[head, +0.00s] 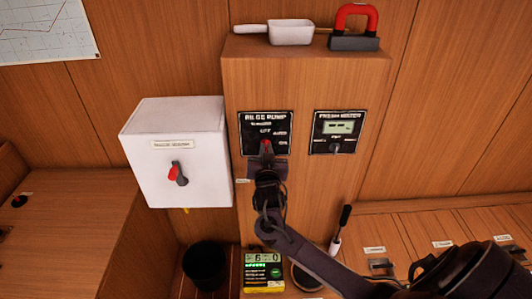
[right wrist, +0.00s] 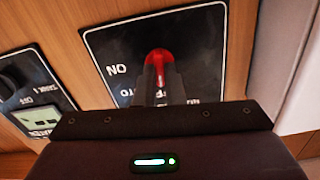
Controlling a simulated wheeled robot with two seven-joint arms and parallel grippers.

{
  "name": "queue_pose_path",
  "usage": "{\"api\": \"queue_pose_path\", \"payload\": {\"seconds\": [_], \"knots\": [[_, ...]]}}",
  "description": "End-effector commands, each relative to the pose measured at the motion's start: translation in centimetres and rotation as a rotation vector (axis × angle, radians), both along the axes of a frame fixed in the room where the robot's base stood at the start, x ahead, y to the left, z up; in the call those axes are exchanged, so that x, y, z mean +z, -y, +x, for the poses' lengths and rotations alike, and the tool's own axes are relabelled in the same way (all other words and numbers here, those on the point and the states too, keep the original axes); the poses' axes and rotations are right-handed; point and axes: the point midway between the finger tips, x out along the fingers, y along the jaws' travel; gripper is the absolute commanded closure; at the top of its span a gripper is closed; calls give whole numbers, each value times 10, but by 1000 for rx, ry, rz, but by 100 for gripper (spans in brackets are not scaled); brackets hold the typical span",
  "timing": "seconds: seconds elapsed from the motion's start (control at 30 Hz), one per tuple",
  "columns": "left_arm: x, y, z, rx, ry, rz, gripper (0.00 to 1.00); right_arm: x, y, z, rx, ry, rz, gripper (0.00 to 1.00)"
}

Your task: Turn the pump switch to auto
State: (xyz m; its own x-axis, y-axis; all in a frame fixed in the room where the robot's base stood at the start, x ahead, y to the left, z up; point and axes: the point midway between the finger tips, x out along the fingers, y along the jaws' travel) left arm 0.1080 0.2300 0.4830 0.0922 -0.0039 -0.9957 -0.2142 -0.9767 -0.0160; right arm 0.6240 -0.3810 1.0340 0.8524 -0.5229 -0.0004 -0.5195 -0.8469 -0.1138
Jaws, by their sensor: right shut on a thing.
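The pump switch is a red knob (head: 266,146) on the black bilge pump panel (head: 252,128), on the front of a wooden column. In the right wrist view the red knob (right wrist: 159,58) stands in the middle of the black panel (right wrist: 205,40). My right gripper (head: 267,158) is at the panel's lower part, with its fingers shut on the red knob. In the right wrist view its fingertips (right wrist: 158,80) cover the knob's near part. The panel's lettering is partly hidden by the gripper, and which mark the knob points to is not clear. My left gripper is not in view.
A fresh water panel (head: 338,132) is to the right of the pump panel. A white box (head: 178,160) with a red and dark switch (head: 177,174) juts out at the left. A white scoop (head: 290,33) and a red-handled object (head: 354,28) sit on top of the column. A black bucket (head: 204,265) stands below.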

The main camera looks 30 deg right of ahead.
Motion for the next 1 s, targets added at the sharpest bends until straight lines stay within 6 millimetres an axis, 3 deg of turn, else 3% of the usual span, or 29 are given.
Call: {"api": "queue_pose_path", "payload": {"seconds": [0.5,1.0], "knots": [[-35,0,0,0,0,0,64,-5,1,-1,-3,220,363,100],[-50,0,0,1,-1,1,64,-3,2,-1,-1,341,559,100]]}}
